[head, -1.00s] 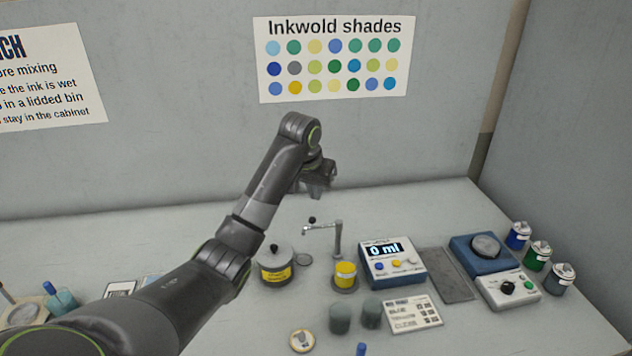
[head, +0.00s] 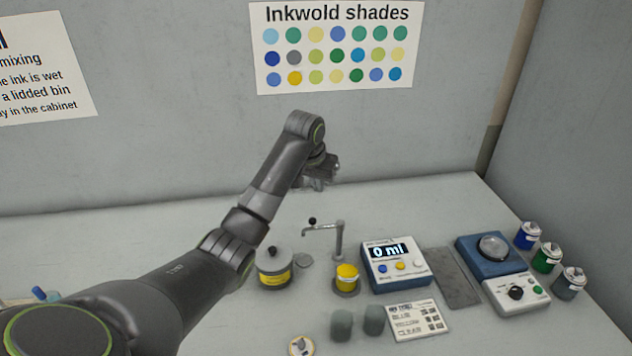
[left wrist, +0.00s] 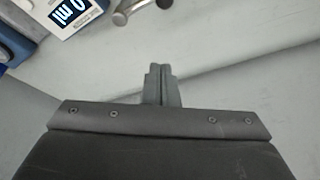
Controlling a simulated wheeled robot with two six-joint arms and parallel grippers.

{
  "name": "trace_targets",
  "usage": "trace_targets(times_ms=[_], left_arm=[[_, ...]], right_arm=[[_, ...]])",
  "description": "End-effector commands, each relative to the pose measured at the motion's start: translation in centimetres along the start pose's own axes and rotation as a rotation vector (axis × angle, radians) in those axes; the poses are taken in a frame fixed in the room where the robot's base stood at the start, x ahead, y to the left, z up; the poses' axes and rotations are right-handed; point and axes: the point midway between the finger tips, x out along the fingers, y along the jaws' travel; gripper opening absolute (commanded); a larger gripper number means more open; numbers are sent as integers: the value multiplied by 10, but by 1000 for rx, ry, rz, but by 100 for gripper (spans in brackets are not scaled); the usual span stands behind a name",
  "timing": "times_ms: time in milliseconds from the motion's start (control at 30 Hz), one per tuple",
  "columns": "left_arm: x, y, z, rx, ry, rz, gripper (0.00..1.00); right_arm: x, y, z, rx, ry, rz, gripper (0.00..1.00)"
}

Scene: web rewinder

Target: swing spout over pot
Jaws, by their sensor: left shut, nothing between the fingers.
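The spout (head: 321,228) is a thin metal arm with a black knob, on an upright post at the middle of the bench. It points left in the head view. A yellow-topped pot (head: 347,280) stands at the foot of the post. A grey pot (head: 272,268) with a black-knobbed top and yellow label stands to the left; the spout's tip hangs short of it. My left gripper (head: 320,184) is above and behind the spout, apart from it. In the left wrist view its fingers (left wrist: 161,72) are shut and empty, with part of the metal spout (left wrist: 130,9) ahead.
A blue dispenser (head: 395,268) reading 0 ml stands right of the post. Further right are a dark mat (head: 452,277), a blue scale (head: 488,254), a control box (head: 516,291) and several small jars. Two grey cups (head: 342,326) and a card (head: 418,320) lie in front.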

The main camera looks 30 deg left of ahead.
Motion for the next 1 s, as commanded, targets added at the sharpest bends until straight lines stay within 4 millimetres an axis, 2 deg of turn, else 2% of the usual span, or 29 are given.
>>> trace_targets(times_ms=[100,333,400,633,1000], left_arm=[[25,1,1,-2,-6,1,0],[66,0,1,0,-5,0,0],[61,0,10,1,-1,-1,0],[58,0,32,1,0,-1,0],[58,0,40,1,0,-1,0]], right_arm=[[-7,-1,-4,0,5,-2,36],[-13,-5,-4,3,5,-7,36],[-21,-6,-5,4,5,-9,36],[-33,-5,-6,4,5,-10,36],[-34,-1,-5,2,3,-5,36]])
